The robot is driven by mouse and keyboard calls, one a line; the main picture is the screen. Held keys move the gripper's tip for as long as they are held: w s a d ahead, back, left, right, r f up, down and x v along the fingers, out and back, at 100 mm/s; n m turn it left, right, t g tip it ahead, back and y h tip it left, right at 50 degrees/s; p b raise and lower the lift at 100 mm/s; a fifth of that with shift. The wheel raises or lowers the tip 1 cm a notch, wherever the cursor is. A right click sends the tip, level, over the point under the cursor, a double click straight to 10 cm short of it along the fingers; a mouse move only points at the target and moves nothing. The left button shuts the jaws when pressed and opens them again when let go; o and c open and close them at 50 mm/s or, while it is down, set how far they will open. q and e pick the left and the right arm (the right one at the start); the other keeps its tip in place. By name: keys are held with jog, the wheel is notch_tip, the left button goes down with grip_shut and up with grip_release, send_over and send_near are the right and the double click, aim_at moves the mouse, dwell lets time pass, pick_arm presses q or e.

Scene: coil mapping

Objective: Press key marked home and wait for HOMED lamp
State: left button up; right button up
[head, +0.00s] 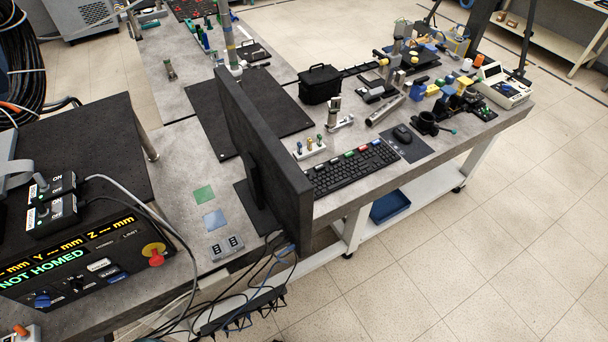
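A black control box (75,262) stands at the lower left. Its display (45,268) shows X, Y and Z with dashes and mm, and green text reading NOT HOMED. Small keys sit below and right of the display: a white one (98,265) and a blue one (116,278). Their lettering is too small to read surely. A small label reading LIMIT (130,234) is at the upper right of the panel; no lit lamp can be made out there. A red stop button on a yellow base (154,253) is at the right end. Neither gripper is in view.
Two black switch boxes marked ON and OFF (52,203) stand behind the control box, with cables running right. A black monitor (262,155), a keyboard (350,168) and a black bag (320,84) stand on the grey bench. Bare floor (470,240) lies at the lower right.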

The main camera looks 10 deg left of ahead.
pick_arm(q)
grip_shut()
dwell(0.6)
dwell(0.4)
